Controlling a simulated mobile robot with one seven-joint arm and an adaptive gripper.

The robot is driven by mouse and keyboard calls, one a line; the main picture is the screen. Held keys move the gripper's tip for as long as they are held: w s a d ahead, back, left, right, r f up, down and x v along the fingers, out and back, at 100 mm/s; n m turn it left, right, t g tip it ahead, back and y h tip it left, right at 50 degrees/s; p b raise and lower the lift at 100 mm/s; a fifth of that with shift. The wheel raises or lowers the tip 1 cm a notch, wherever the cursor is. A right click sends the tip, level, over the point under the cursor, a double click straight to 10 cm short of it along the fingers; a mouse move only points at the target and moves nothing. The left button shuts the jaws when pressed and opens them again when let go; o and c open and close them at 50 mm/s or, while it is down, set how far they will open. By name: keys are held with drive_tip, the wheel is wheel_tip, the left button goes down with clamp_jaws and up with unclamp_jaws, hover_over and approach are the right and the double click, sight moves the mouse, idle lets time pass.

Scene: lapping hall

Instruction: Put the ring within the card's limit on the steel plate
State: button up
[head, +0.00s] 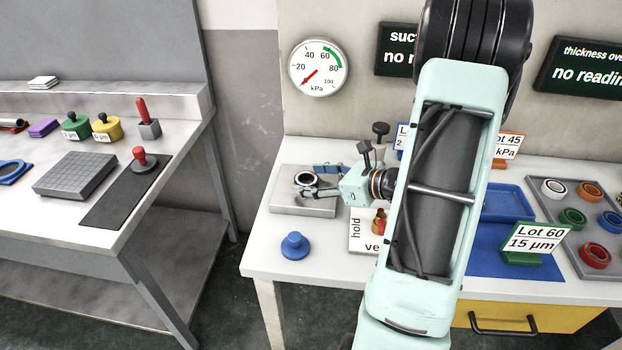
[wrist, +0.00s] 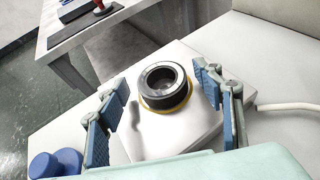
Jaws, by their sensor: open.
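A green card (head: 534,240) reads "Lot 60 15 µm". Orange (head: 508,146) and blue (head: 402,130) cards are partly hidden by my arm.
A grey tray (head: 570,238) at the right holds several coloured rings. A blue knob (head: 295,246) stands in front of the plate. A gauge (head: 318,67) reads near zero; a display (head: 585,70) says "no reading". A gap separates the left bench (head: 110,230).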

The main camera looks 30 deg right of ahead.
drive_tip(key=p+v, duration=0.1)
drive_tip(key=v, duration=1)
drive_tip(key=shift+s+d, duration=0.15)
drive_tip(key=shift+s, duration=0.1)
